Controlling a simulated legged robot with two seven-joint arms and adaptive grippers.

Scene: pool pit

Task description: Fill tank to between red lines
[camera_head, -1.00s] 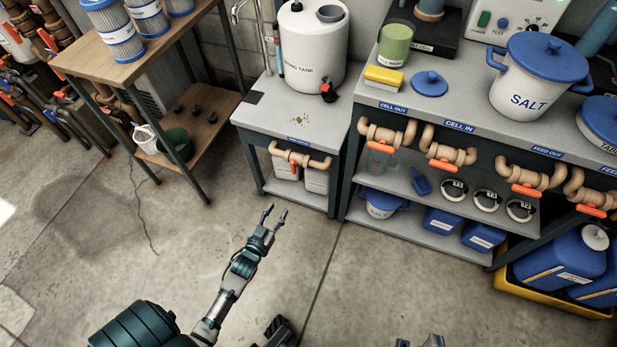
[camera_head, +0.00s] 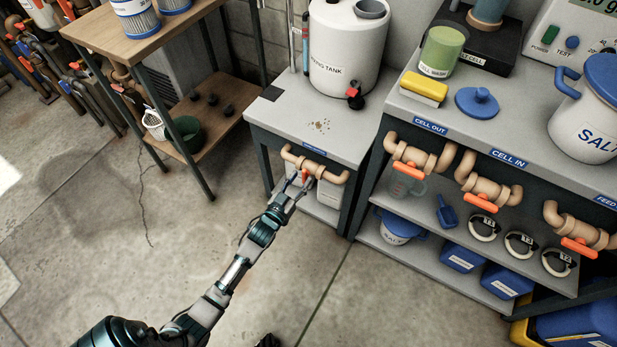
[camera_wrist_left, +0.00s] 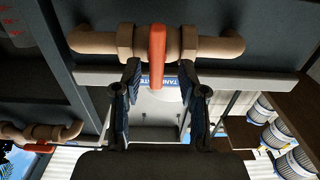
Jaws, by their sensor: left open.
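The white tank (camera_head: 343,45), its label partly reading "ING TANK", stands on the grey bench with a black and red tap at its front. No red lines show on its visible side. Below the bench top is a tan pipe (camera_head: 325,173) with a red valve handle (camera_head: 305,177). My left gripper (camera_head: 296,184) is at this handle. In the left wrist view its fingers (camera_wrist_left: 160,82) are open, one either side of the handle (camera_wrist_left: 157,55), with gaps between. The handle points down toward the gripper.
The right bench (camera_head: 420,105) bears a green cup (camera_head: 441,50), a yellow sponge (camera_head: 424,88) and a salt pot (camera_head: 585,118). Several more red-handled valves line its front, including the cell out valve (camera_head: 407,170). A wooden shelf (camera_head: 200,135) stands left. The floor in front is clear.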

